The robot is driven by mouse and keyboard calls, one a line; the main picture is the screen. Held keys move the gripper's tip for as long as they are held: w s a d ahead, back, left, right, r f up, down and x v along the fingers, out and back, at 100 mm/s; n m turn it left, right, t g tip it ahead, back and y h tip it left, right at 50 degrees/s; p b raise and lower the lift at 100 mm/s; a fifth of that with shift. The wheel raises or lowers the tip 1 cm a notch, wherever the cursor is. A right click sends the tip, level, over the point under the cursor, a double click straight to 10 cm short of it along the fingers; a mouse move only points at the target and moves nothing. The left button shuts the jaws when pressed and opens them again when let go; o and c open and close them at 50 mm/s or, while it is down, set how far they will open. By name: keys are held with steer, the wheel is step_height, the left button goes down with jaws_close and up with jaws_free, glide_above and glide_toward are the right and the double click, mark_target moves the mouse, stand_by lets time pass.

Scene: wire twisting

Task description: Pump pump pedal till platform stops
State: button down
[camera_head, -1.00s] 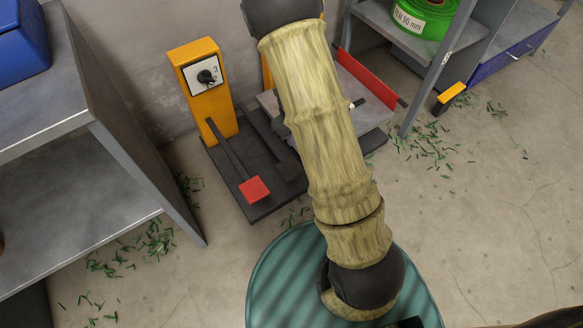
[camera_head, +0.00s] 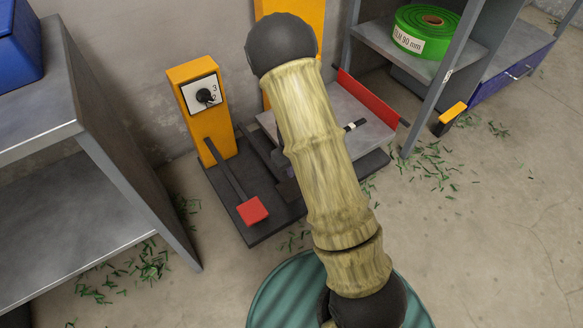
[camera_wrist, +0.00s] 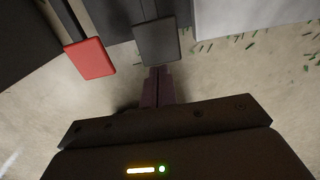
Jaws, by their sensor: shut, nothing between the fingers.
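The machine has a black base (camera_head: 262,228), an orange post (camera_head: 205,127) with a dial, and a grey platform (camera_head: 347,103) with a red side wall. A red pedal (camera_head: 252,211) is at the front left of the base; it also shows in the wrist view (camera_wrist: 91,59). A dark grey pedal (camera_wrist: 156,40) lies to its right in the wrist view. My gripper (camera_wrist: 160,72) is shut and empty, its tips at the front edge of the dark pedal; I cannot tell whether they touch. In the head view my arm hides most of the gripper and part of the platform.
A grey metal shelf (camera_head: 100,200) with a blue bin (camera_head: 15,45) stands at the left. Another shelf (camera_head: 450,70) with a green film roll (camera_head: 430,30) stands at the back right. Green scraps litter the floor. Open floor lies to the right.

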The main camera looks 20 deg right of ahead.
mark_target(292, 190)
step_height(292, 190, down, 9)
steer(key=b, duration=0.6)
steer(key=shift+r, duration=0.2)
